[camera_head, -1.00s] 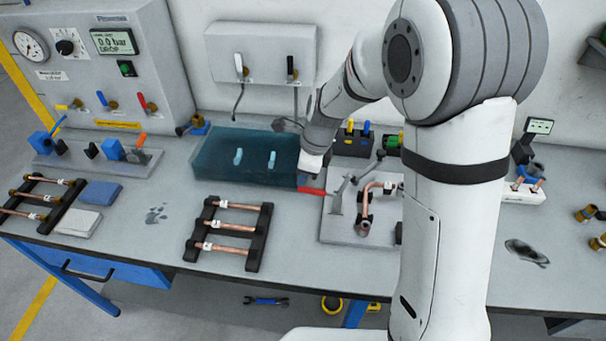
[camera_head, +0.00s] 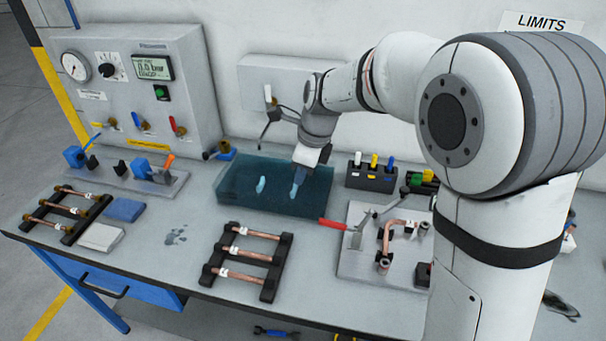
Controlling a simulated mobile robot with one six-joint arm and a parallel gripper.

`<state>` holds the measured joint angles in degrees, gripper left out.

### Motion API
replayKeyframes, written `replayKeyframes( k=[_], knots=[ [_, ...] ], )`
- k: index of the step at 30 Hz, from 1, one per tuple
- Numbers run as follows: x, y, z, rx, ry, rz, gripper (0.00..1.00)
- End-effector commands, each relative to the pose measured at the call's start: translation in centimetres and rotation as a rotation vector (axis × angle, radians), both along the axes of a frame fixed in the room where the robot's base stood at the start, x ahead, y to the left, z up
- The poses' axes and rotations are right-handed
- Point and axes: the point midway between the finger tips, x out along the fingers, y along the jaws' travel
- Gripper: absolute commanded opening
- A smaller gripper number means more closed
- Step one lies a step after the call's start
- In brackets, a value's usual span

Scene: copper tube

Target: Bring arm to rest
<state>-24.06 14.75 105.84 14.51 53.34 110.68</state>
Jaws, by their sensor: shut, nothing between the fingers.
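My gripper (camera_head: 299,176) points downward over the right part of the dark teal tray (camera_head: 228,192). It is shut and empty. Its tips overlap a light blue piece in the tray, and I cannot tell whether they touch it. A second light blue piece (camera_head: 261,185) lies to the left in the tray. My arm reaches in from the right, bent at the elbow, and hides part of the bench's right side.
A fixture plate (camera_head: 352,268) with a red-handled clamp (camera_head: 338,224) and a bent copper tube (camera_head: 386,246) stands right of the tray. A black rack (camera_head: 268,288) holds copper tubes in front. A gauge panel (camera_head: 185,80) stands back left.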

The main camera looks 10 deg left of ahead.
Motion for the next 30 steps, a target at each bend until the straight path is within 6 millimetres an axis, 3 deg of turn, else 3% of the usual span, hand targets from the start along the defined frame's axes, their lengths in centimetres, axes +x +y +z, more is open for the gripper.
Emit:
replayKeyframes(
  k=[6,10,14,20,24,30],
  knots=[
    [0.0,-0.2,0.1,0.000,-0.003,0.004,0.00],
    [-0.7,-2.0,0.9,-0.009,-0.042,0.081,0.00],
    [-2.6,-6.0,2.5,-0.043,-0.130,0.278,0.00],
    [-7.4,-13.1,4.3,-0.143,-0.274,0.674,0.00],
    [-11.2,-17.3,4.5,-0.232,-0.347,0.958,0.00],
    [-16.7,-21.8,3.7,-0.362,-0.400,1.333,0.00]
  ],
)
